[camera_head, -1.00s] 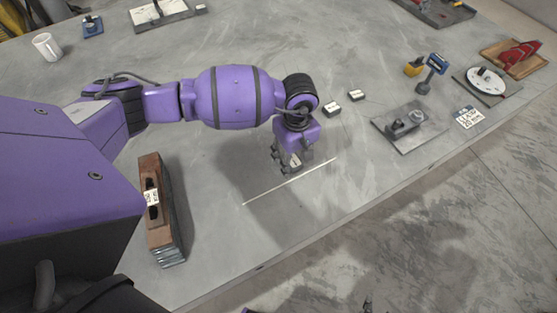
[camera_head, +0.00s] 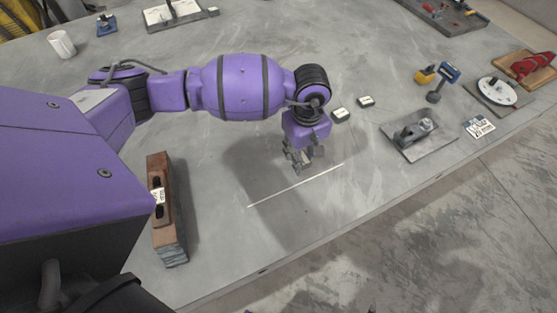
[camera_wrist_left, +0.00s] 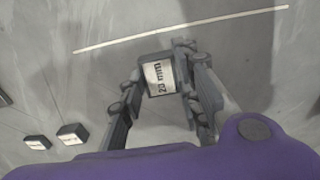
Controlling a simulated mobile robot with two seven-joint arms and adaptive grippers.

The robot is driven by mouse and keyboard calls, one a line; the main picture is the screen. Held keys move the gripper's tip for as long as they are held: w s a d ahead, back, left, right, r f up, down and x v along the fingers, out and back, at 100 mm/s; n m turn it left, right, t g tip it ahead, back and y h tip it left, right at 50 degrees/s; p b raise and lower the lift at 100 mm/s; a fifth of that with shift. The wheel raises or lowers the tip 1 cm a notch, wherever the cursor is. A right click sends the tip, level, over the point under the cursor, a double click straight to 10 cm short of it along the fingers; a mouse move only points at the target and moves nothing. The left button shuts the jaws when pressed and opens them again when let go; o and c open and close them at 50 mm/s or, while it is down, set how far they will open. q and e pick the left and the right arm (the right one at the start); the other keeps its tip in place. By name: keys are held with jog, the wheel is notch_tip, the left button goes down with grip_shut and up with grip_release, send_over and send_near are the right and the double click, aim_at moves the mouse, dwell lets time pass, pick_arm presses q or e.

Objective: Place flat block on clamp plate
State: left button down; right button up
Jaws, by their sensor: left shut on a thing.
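My left gripper (camera_head: 302,160) is shut on a small dark block with a white label that appears to read 20 mm. The block shows clearly between the fingertips in the left wrist view (camera_wrist_left: 158,77). In the head view the fingers mostly hide it. The gripper is over the middle of the table, just behind a thin white line (camera_head: 296,186). The likely clamp plate is a grey plate (camera_head: 424,146) with a dark clamp part (camera_head: 412,132) on it, to the right of the gripper. My right gripper is not in view.
A blue-headed tool (camera_head: 448,75), a white disc (camera_head: 497,91) and a label card (camera_head: 479,127) are farther right. A brown block (camera_head: 160,180) stands at left. The table's front edge is near.

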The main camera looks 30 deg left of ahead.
pick_arm(q)
jog(key=shift+s+d+r+m+b, duration=0.5)
jog(key=shift+s+d+r+m, duration=0.9)
jog(key=shift+s+d+r, duration=3.7)
jog(key=w+a+r+m+p, duration=0.2)
jog(key=a+r+m, duration=0.5)
jog(key=a, duration=0.5)
notch_tip(320, 180, up, 3)
jog(key=shift+w+a+f+m+p, duration=0.15)
jog(key=shift+a+m+p, duration=0.2)
jog(key=shift+p, duration=0.35)
jog(key=shift+a, duration=0.1)
